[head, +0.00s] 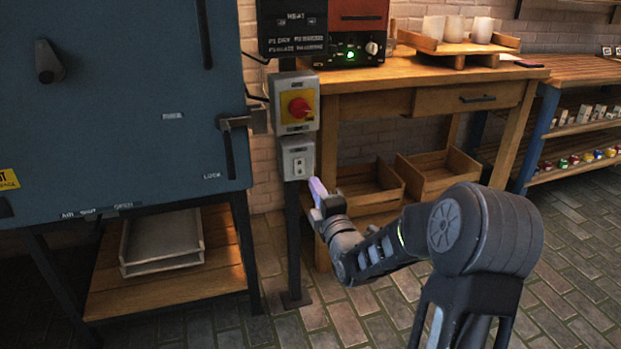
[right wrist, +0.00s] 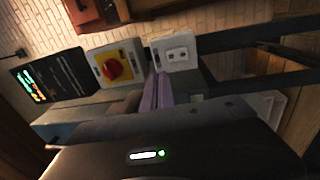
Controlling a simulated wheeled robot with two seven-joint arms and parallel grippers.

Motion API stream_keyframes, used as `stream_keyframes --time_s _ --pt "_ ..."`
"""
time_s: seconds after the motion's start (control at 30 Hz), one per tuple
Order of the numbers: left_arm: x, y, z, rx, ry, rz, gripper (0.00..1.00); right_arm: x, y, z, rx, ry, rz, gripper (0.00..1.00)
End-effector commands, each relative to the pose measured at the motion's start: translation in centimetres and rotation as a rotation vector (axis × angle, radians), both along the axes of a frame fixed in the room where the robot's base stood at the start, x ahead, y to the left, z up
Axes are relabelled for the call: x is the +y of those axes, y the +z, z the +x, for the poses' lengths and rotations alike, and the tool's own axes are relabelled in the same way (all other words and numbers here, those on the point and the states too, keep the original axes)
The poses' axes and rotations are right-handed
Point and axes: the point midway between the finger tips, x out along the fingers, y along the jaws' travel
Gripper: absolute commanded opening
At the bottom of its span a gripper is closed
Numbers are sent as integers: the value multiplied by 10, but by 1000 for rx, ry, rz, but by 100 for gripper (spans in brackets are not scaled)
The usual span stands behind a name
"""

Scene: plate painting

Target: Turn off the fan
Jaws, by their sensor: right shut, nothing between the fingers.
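A grey switch box (head: 297,158) with a small pale rocker plate is on a dark post. Above it is another grey box with a yellow plate and a red rotary knob (head: 299,107). I cannot tell which of these controls the fan, and no fan shows. My right gripper (head: 316,186) has purple fingers, shut and empty, just below and right of the switch box. In the right wrist view the fingers (right wrist: 158,84) point at the gap between the knob box (right wrist: 118,66) and the switch box (right wrist: 175,51). I cannot tell if they touch. My left gripper is out of view.
A blue kiln-like cabinet (head: 120,115) stands at the left, with a tray (head: 163,241) on a shelf below. A wooden workbench (head: 400,73) with a lit machine (head: 345,45) and wooden crates (head: 440,172) underneath is behind my right arm. The brick floor in front is clear.

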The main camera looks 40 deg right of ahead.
Motion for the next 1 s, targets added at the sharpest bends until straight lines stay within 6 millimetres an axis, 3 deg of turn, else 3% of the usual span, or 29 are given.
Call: stream_keyframes --time_s 0.23,0.83,1.0 --pt "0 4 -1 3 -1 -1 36 8 3 -22 -1 0 0 0" --pt "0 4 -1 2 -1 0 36 8 3 -23 -1 0 1 0" --pt "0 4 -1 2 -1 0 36 8 -1 -22 -15 11 89 0"
